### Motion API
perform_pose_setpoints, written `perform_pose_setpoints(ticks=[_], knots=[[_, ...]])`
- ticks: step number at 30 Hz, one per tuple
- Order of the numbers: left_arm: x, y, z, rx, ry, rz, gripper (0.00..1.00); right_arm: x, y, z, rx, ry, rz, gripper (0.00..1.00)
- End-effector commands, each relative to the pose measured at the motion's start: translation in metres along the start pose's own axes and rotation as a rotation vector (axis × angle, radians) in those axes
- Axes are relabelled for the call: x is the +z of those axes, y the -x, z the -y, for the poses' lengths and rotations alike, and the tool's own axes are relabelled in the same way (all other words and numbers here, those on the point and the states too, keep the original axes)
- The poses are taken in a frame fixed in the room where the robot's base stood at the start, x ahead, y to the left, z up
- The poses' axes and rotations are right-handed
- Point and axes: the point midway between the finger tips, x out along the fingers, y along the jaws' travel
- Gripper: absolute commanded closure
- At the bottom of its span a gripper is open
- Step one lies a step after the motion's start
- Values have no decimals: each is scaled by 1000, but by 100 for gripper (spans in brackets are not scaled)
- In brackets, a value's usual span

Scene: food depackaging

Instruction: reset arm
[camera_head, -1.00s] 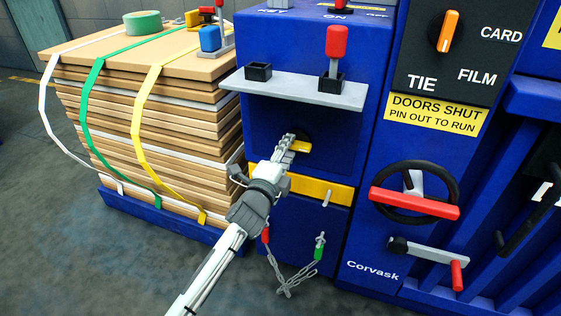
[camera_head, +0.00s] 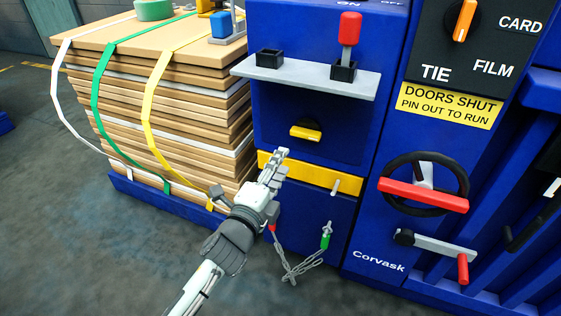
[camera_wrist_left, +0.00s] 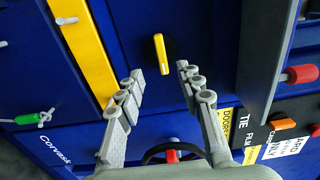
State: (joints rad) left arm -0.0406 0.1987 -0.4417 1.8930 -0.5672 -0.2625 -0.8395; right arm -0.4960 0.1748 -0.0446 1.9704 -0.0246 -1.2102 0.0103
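My left gripper (camera_head: 279,163) is in front of the blue machine (camera_head: 268,118), below and a little left of the yellow knob (camera_head: 306,133) on its round black mount. In the left wrist view the gripper's two fingers (camera_wrist_left: 158,78) stand apart with nothing between them. The yellow knob (camera_wrist_left: 161,54) shows beyond the fingertips, apart from them. My right gripper is in neither view.
A grey shelf (camera_head: 300,77) with a red-handled lever (camera_head: 349,35) juts out above the knob. A strapped cardboard stack (camera_head: 200,120) stands at left. A red-and-black handwheel (camera_head: 425,187) and a red-gripped crank (camera_head: 463,268) stick out at right. A chain (camera_head: 290,273) hangs below.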

Motion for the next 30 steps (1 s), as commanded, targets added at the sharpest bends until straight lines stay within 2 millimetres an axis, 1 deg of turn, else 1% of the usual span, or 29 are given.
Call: perform_pose_setpoints(ticks=[5,7,8,11,12,14,15,17,18,20,21,23,24,27,30], knots=[[1,0,-1,4,5,3,64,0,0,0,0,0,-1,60],[7,3,-9,28,35,23,64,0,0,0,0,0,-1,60],[12,6,-16,47,62,39,64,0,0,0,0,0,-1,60],[39,22,-51,148,205,134,64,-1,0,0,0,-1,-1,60],[53,33,-70,202,284,189,64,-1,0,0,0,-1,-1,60],[74,56,-104,290,415,286,64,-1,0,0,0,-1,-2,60],[86,74,-126,348,506,357,64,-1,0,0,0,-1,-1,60],[102,103,-159,430,637,466,64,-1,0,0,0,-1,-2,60],[111,125,-179,480,721,542,64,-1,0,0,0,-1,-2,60],[121,159,-207,552,842,659,64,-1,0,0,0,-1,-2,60],[126,183,-224,596,917,738,64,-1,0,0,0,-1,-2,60],[131,218,-246,655,1017,853,64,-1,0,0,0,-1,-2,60],[132,240,-258,688,1076,925,64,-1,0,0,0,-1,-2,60],[132,286,-278,751,1189,1079,64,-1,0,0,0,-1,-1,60],[131,316,-289,787,1258,1182,64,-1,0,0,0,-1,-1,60]])
